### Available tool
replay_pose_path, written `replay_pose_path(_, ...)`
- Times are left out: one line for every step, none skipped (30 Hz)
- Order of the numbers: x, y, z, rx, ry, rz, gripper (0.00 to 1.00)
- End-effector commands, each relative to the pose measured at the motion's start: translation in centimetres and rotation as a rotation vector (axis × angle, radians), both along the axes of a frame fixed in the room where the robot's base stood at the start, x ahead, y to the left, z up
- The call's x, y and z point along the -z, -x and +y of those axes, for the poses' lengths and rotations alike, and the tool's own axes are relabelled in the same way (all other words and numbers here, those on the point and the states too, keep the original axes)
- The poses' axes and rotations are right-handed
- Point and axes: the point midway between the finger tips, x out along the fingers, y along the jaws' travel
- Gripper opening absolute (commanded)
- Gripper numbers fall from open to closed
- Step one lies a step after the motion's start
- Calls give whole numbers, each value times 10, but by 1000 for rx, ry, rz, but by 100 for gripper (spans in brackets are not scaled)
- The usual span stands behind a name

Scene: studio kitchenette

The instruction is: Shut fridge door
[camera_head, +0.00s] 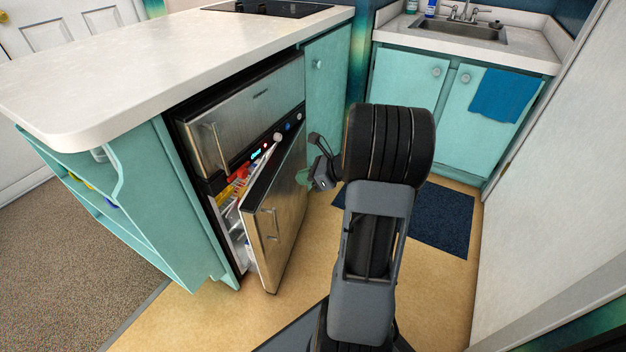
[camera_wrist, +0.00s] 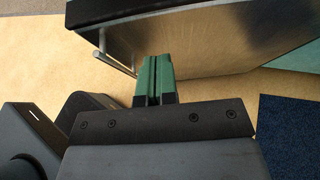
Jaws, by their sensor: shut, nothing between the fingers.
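The fridge door (camera_head: 276,212) is the lower steel door under the counter. It stands ajar, its left edge swung out and its hinge side at the right. Packed food shows in the gap behind it. Its bar handle (camera_head: 269,224) is near the left edge. The handle also shows at the upper left in the wrist view (camera_wrist: 116,52). My gripper (camera_head: 303,178) is at the outer face of the door, toward its right side. In the wrist view my gripper's green fingers (camera_wrist: 154,72) are together and empty, their tips close to the steel face; contact cannot be told.
The fridge sits in a teal island with a pale countertop (camera_head: 140,70). A dark blue mat (camera_head: 440,215) lies on the tan floor before the sink cabinet (camera_head: 408,80).

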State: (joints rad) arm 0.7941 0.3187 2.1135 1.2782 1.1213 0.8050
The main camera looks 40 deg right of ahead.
Motion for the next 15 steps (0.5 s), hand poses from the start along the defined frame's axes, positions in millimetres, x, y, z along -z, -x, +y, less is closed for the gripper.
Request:
replay_pose_path(10,-7,7,-6,0,0,0)
replay_pose_path(12,-11,10,-6,0,0,0)
replay_pose_path(16,-16,14,-5,1,0,0)
replay_pose_path(18,-19,17,-6,1,1,0)
replay_pose_path(21,-22,19,-5,1,0,0)
replay_pose_path(24,-27,23,-4,0,1,0)
replay_pose_path(23,-30,25,-5,2,0,0)
replay_pose_path(22,-34,28,-5,3,-1,0)
replay_pose_path(22,-38,32,-6,3,-1,0)
replay_pose_path(21,-40,34,-5,2,-2,0)
replay_pose_path(21,-43,36,-5,3,-1,0)
replay_pose_path(21,-46,38,-4,3,-1,0)
replay_pose_path(21,-48,39,-4,3,-1,0)
replay_pose_path(21,-50,41,-4,3,-1,0)
replay_pose_path(20,-52,42,-3,2,0,0)
